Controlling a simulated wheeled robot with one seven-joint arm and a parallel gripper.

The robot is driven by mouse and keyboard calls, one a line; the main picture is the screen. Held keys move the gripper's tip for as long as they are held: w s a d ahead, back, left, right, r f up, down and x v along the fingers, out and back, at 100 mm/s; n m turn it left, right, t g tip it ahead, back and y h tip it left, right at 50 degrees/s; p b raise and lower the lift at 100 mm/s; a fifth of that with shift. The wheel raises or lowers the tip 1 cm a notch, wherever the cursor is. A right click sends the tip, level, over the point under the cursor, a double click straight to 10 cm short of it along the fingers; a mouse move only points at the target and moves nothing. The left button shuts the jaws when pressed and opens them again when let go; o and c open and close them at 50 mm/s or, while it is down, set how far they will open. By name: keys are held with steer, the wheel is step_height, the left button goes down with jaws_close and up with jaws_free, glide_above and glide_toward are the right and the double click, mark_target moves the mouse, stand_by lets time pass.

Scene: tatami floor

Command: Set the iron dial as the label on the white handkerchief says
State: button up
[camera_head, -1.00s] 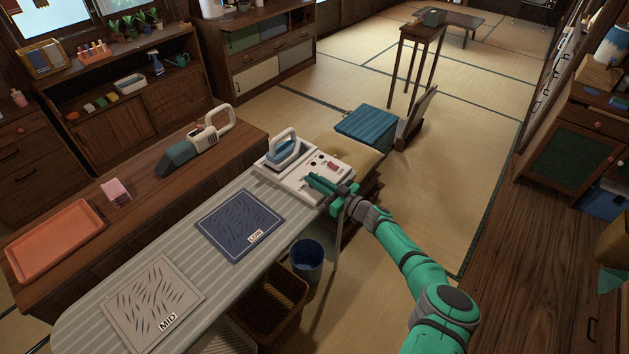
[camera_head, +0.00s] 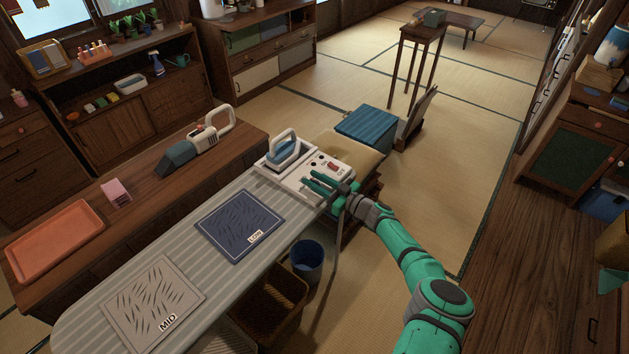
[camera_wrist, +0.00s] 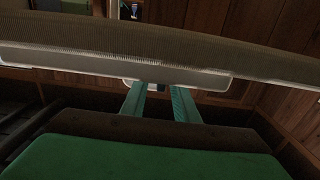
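The pale grey-white handkerchief (camera_head: 135,290) lies flat on the ironing board, with a label (camera_head: 168,322) reading MID. A dark blue cloth (camera_head: 225,228) beside it has a label reading LOW. The iron (camera_head: 284,152) rests on a white station (camera_head: 272,174) at the board's far end. The station's panel has small dark knobs or lights and a red switch (camera_head: 331,167); the dial's setting is too small to read. My gripper (camera_head: 312,182) is at the panel's near right edge, fingers apart and empty. In the wrist view its fingers (camera_wrist: 160,92) point toward the pale station edge (camera_wrist: 180,78); contact is unclear.
The striped ironing board (camera_head: 185,250) runs to the lower left. A wooden counter behind it holds an orange tray (camera_head: 60,240), a pink block (camera_head: 116,190) and a handheld vacuum (camera_head: 195,145). A blue bin (camera_head: 307,262) stands below. Tatami is open to the right.

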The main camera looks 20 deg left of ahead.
steer(key=v, duration=1)
steer(key=shift+d, duration=0.4)
steer(key=shift+s, duration=0.15)
